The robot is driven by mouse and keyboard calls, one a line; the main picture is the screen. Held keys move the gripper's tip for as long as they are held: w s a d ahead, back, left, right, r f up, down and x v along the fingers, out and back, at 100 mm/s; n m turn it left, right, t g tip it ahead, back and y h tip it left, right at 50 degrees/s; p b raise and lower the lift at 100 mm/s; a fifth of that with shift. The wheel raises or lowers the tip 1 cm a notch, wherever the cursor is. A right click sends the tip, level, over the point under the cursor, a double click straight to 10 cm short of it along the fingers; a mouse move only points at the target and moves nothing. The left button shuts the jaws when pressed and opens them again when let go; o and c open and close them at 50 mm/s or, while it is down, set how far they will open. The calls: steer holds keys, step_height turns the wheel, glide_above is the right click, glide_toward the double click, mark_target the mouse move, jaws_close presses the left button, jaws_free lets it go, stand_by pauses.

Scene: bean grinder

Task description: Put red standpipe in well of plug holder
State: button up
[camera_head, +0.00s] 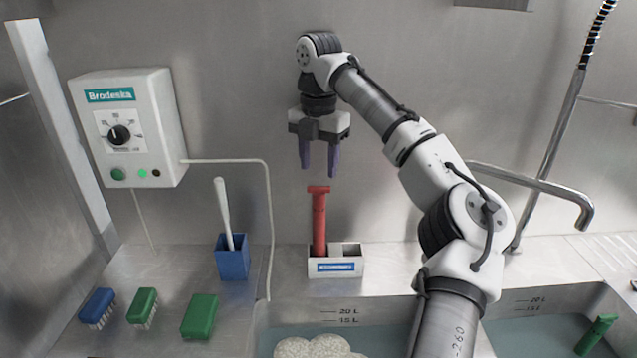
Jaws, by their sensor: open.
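The red standpipe (319,222) stands upright in the left well of the white plug holder (318,268), on the ledge behind the sinks. The holder has a blue label on its front, and its right well looks empty. My gripper (319,172) points down with its fingers apart, just above the top of the red standpipe. The fingertips look clear of the standpipe, and nothing is between them.
A blue holder (232,262) with a white-handled brush stands left of the plug holder. Two brushes and a green block (200,316) lie at left. A control box (128,128) hangs on the wall. A green standpipe (597,334) is in the right sink. A faucet (545,187) juts out at right.

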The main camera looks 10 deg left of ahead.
steer(key=shift+r, duration=1.2)
